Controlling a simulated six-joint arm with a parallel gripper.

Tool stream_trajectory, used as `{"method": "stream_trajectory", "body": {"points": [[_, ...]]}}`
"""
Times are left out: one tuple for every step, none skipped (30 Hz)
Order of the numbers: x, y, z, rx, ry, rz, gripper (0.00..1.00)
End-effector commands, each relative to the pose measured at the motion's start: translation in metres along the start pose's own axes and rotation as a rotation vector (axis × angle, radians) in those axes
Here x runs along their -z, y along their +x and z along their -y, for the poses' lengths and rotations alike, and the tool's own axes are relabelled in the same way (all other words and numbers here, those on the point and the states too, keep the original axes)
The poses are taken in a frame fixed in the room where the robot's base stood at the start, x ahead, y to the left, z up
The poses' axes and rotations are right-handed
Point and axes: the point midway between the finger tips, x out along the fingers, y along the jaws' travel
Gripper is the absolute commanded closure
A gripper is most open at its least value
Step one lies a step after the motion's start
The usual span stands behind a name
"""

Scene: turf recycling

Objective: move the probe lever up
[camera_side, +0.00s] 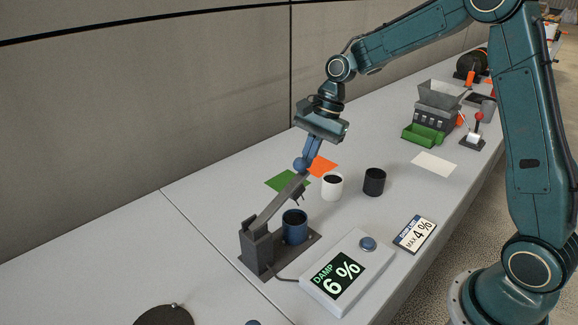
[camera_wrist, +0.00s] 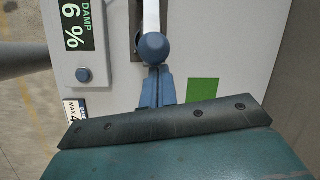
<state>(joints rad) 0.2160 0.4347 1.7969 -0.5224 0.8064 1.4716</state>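The probe lever (camera_side: 278,200) is a grey bar rising at a slant from its dark stand (camera_side: 257,250) to a blue ball knob (camera_side: 300,164). A short probe hangs under the bar, above the blue cup (camera_side: 295,227). My gripper (camera_side: 309,158) is at the knob, pointing down. In the wrist view my blue fingers (camera_wrist: 158,78) lie close together, with the knob (camera_wrist: 153,47) at their tips and wider than both. The knob appears to touch the tips rather than sit between them; exact contact is hidden.
The meter box (camera_side: 345,272) reads DAMP 6 % and has a blue button (camera_side: 368,243). A card (camera_side: 415,234) reads MAX 4 %. A white cup (camera_side: 332,188) and a black cup (camera_side: 374,182) stand right of the lever. Green (camera_side: 287,182) and orange (camera_side: 322,165) patches lie behind.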

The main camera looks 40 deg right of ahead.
Motion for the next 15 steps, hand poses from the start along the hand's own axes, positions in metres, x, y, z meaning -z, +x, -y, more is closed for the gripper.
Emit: {"method": "stream_trajectory", "body": {"points": [[0.005,0.004,-0.003,0.004,0.008,0.023,1.00],[0.007,0.006,-0.003,0.008,0.009,0.037,1.00],[0.010,0.009,-0.004,0.015,0.012,0.055,1.00],[0.013,0.011,-0.004,0.015,0.010,0.058,1.00],[0.016,0.012,-0.004,0.015,0.008,0.056,1.00],[0.021,0.014,-0.003,0.015,0.009,0.054,1.00],[0.025,0.015,-0.004,0.014,0.009,0.054,1.00],[0.029,0.017,-0.004,0.014,0.009,0.054,1.00],[0.033,0.018,-0.004,0.015,0.009,0.053,1.00],[0.036,0.020,-0.004,0.015,0.009,0.053,1.00],[0.040,0.021,-0.003,0.014,0.009,0.053,1.00],[0.044,0.019,-0.003,0.017,0.008,0.051,1.00],[0.047,0.016,-0.003,0.018,0.008,0.051,1.00],[0.047,0.011,-0.003,0.019,0.006,0.051,1.00],[0.046,0.006,-0.003,0.018,0.006,0.051,1.00]]}}
